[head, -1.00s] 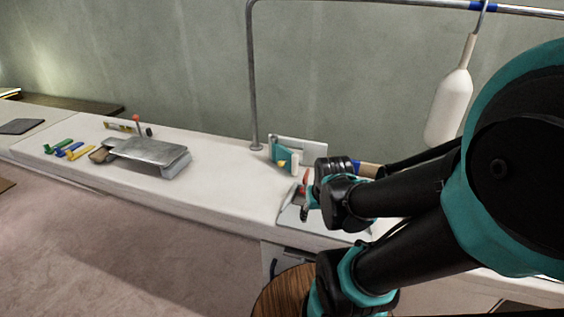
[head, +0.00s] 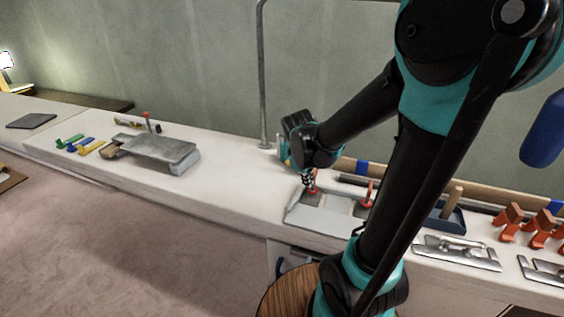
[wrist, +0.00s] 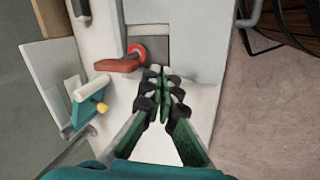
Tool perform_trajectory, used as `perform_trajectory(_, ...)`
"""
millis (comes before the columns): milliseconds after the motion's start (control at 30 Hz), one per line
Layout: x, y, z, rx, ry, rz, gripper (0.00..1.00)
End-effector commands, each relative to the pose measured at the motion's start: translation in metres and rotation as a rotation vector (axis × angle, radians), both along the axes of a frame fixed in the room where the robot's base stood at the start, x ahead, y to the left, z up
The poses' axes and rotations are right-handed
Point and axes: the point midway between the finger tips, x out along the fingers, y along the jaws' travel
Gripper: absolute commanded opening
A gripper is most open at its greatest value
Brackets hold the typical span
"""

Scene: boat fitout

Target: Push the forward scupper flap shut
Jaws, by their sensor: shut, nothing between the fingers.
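The teal scupper flap (wrist: 87,103) with a yellow knob (wrist: 102,107) shows left of my gripper in the wrist view. It stands out at an angle from a pale upright plate (wrist: 48,80), so it looks open. In the head view it is mostly hidden behind my wrist. My gripper (wrist: 163,82) is shut and empty, to the right of the flap and apart from it. In the head view my gripper (head: 308,183) points down over the white deck top. Whether it touches anything below cannot be told.
A metal post (head: 262,75) rises behind. Orange pieces (head: 510,220) and metal latches (head: 455,250) are at right. The deck around the grey folded plate (head: 160,150) is partly clear.

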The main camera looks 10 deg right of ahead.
Motion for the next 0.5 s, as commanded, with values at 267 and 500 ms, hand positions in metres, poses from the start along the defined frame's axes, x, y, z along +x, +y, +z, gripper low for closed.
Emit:
perform_trajectory(267, 0.072, 0.045, 0.014, -0.263, 0.137, 0.428, 0.00)
perform_trajectory(500, 0.124, 0.098, 0.020, -0.485, 0.273, 0.767, 0.00)
